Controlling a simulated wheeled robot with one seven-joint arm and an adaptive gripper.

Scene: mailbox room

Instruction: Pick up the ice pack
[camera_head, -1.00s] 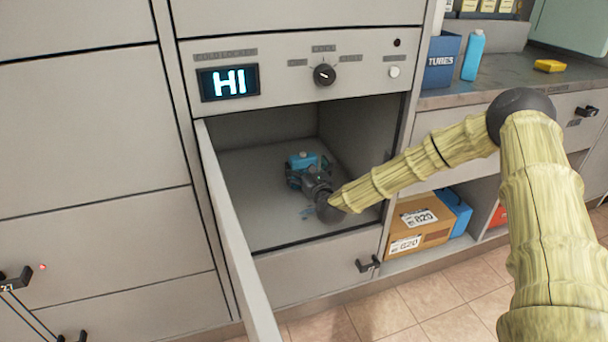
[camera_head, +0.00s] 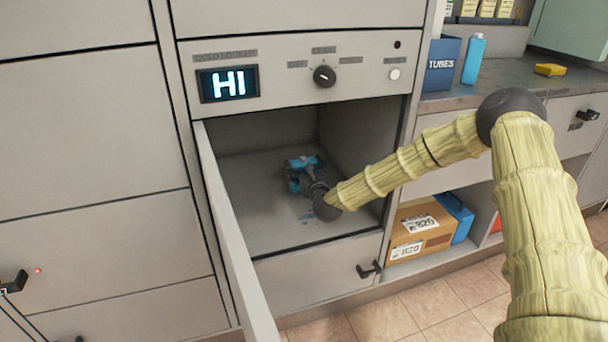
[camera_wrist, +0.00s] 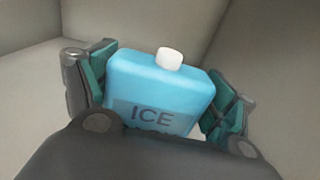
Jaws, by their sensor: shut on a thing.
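The ice pack is a light blue flask-like block with a white cap and the word ICE. In the wrist view the ice pack (camera_wrist: 160,85) sits between the two finger pads of my gripper (camera_wrist: 158,95), which is shut on its sides. In the head view the ice pack (camera_head: 306,162) shows only in part, behind my gripper (camera_head: 303,174), inside the open cold locker (camera_head: 265,215). Its lower part is hidden by my gripper. I cannot tell whether it touches the locker floor.
The locker door (camera_head: 232,235) stands open on the left. A panel above has a HI display (camera_head: 228,84) and a knob (camera_head: 324,76). On the right, the counter holds a TUBES box (camera_head: 440,63), a blue bottle (camera_head: 473,58) and a yellow block (camera_head: 550,69). A cardboard box (camera_head: 421,234) sits below.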

